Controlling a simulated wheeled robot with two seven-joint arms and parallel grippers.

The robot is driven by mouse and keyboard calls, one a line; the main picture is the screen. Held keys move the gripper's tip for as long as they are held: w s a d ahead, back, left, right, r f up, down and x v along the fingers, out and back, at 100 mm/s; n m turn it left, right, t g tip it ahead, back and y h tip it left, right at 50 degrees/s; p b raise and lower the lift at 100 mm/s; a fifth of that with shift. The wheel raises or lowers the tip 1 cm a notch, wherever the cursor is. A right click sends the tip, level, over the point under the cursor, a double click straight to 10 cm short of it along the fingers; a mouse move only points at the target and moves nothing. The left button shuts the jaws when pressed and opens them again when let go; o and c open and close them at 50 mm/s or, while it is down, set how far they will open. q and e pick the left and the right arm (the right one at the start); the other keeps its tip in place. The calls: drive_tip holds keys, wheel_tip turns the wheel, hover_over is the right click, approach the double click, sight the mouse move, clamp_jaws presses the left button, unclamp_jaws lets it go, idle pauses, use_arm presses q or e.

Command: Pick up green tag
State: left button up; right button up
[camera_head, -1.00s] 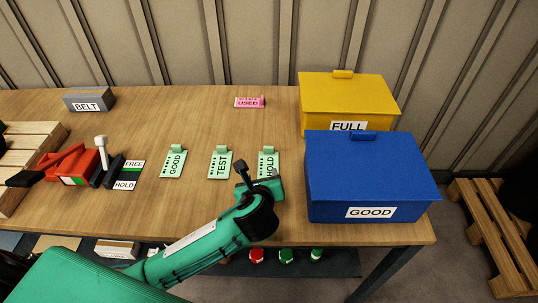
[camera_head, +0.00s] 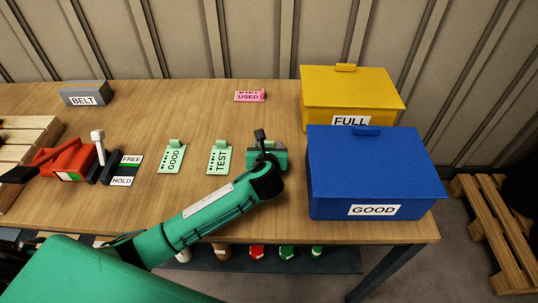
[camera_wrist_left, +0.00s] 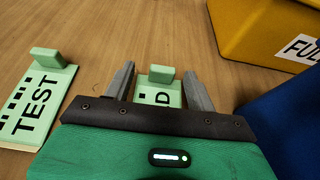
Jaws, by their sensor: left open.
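Three green tags lie on the wooden table: the GOOD tag (camera_head: 172,158), the TEST tag (camera_head: 219,159) and the HOLD tag. In the head view my left gripper (camera_head: 262,142) covers the HOLD tag. In the left wrist view the HOLD tag (camera_wrist_left: 159,88) shows only its raised grip block and a letter D; the rest is hidden under the gripper. My left gripper (camera_wrist_left: 160,82) is open, with one finger on each side of that tag's block. The TEST tag (camera_wrist_left: 36,100) lies to the left in the wrist view. My right gripper is not in view.
A blue GOOD box (camera_head: 375,170) stands close to the right of my left gripper, with a yellow FULL box (camera_head: 350,92) behind it. A pink USED tag (camera_head: 249,96) lies at the back. A red tool (camera_head: 68,160) and a FREE/HOLD card (camera_head: 123,170) are at left.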

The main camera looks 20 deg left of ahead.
sight(269, 144)
use_arm(q)
drive_tip(key=x, duration=0.2)
drive_tip(key=shift+w+d+f, duration=0.15)
drive_tip(key=shift+w+f, duration=0.05)
drive_tip(key=shift+w, duration=0.1)
drive_tip(key=shift+w+f, duration=0.15)
drive_tip(key=shift+w, duration=0.3)
drive_tip(key=shift+f, duration=0.1)
drive_tip(key=c, duration=1)
drive_tip(key=shift+c, duration=0.2)
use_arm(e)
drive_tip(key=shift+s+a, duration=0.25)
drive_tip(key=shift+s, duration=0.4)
